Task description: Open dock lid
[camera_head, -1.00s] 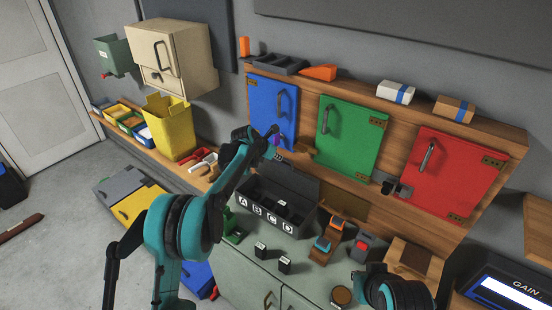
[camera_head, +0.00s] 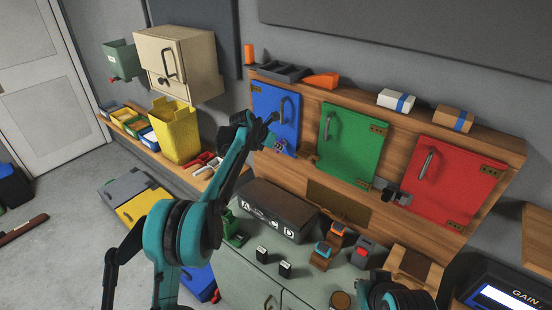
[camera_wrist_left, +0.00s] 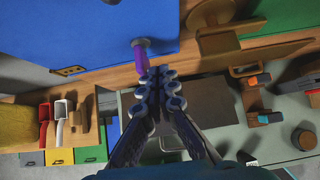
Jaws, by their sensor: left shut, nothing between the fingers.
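The dock (camera_head: 280,212) is a long dark box on the grey-green cabinet top, with white letters along its front. Its lid (camera_head: 288,200) lies down flat over it, and the slots inside are hidden. In the left wrist view a dark flat panel (camera_wrist_left: 208,98), seemingly the lid, lies beyond the fingers. My left gripper (camera_head: 270,137) is up at the lower part of the blue door, above and behind the dock, apart from the lid. In the left wrist view its fingers (camera_wrist_left: 160,82) are shut and empty, close to a purple peg (camera_wrist_left: 140,58).
The blue (camera_head: 276,112), green (camera_head: 348,140) and red (camera_head: 450,180) doors stand on the wooden panel behind the dock. Two small black blocks (camera_head: 285,269) and an orange-and-blue stand (camera_head: 323,252) are in front and to the right. A yellow bin (camera_head: 176,132) stands left.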

